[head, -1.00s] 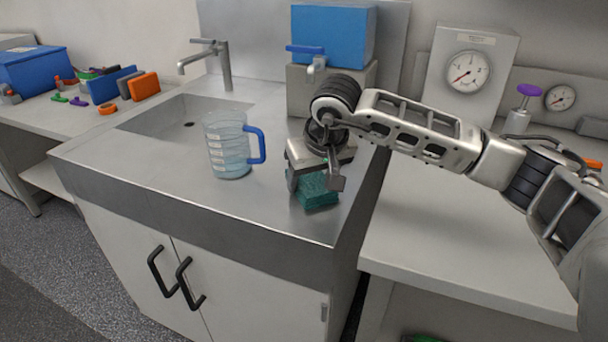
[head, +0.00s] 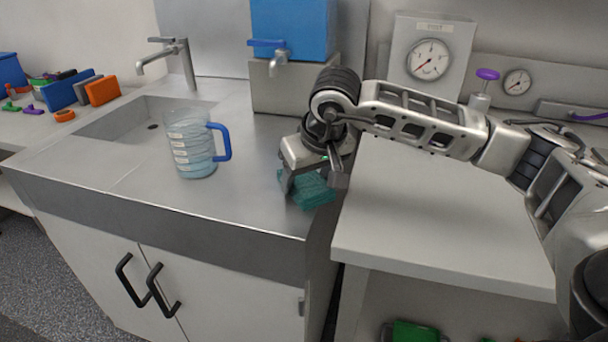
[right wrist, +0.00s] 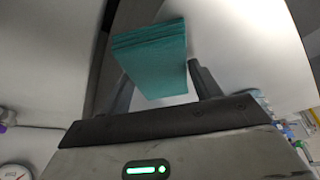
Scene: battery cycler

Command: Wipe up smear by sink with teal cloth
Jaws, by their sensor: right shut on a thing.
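My right gripper (head: 312,184) points down and is shut on the folded teal cloth (head: 314,194), at the right front corner of the steel sink counter (head: 240,195). In the right wrist view the cloth (right wrist: 150,60) sits between the two fingers as a thick layered block. The cloth appears in front of the counter's right edge; I cannot tell whether it touches the steel. The sink basin (head: 125,122) is at the left, under the faucet (head: 172,60). I cannot make out a smear on the visible steel. My left gripper is not in view.
A clear jug with a blue handle (head: 193,148) stands between basin and cloth. A blue tank with a tap (head: 292,30) stands behind. A white bench (head: 420,225) with gauges (head: 429,60) is at the right. The front counter left of the cloth is clear.

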